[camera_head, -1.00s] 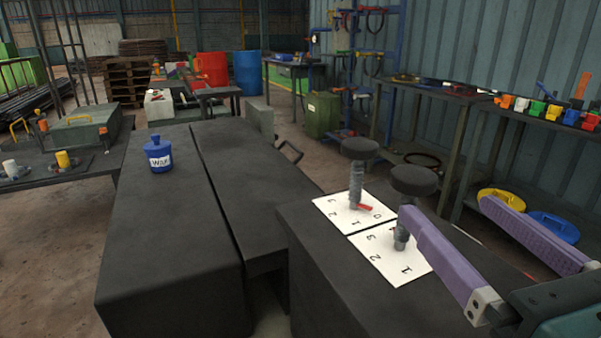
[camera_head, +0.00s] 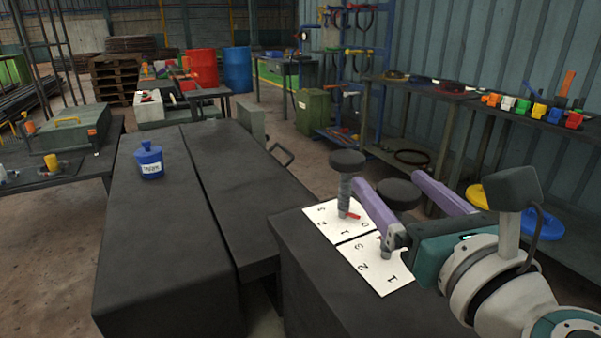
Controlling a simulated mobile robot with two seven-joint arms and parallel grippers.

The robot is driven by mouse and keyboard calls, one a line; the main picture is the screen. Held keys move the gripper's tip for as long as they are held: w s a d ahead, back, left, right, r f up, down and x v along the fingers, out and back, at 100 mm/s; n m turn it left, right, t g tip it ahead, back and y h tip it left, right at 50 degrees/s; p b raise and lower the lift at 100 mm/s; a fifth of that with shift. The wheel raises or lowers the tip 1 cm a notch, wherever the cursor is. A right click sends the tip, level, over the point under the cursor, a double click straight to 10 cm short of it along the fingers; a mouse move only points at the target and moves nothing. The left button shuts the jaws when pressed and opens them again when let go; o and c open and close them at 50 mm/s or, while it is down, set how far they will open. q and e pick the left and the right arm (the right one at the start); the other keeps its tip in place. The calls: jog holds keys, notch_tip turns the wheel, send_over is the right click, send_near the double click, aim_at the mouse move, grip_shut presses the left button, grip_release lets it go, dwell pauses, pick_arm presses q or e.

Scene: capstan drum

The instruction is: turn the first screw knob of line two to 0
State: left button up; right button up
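Two screw knobs with dark round caps stand upright on the dark block (camera_head: 320,290). The far screw knob (camera_head: 347,162) has a grey threaded stem and a red pointer (camera_head: 350,215) on the side of the 0 and 1 of its white number card (camera_head: 331,230). The near screw knob (camera_head: 397,195) stands on a second number card (camera_head: 374,277); its stem, pointer and 0 are mostly hidden by my gripper. My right gripper (camera_head: 388,179) is open, its purple fingers on either side of the near cap in the picture. Contact cannot be told. My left gripper is out of view.
A blue labelled pot (camera_head: 149,161) stands on the long dark bench (camera_head: 150,250) to the left. A shelf table (camera_head: 455,96) with colourful items is at the back right. Yellow and blue discs lie low behind my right gripper.

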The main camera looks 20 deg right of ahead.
jog(key=c, duration=1.2)
jog(key=shift+y, duration=0.3)
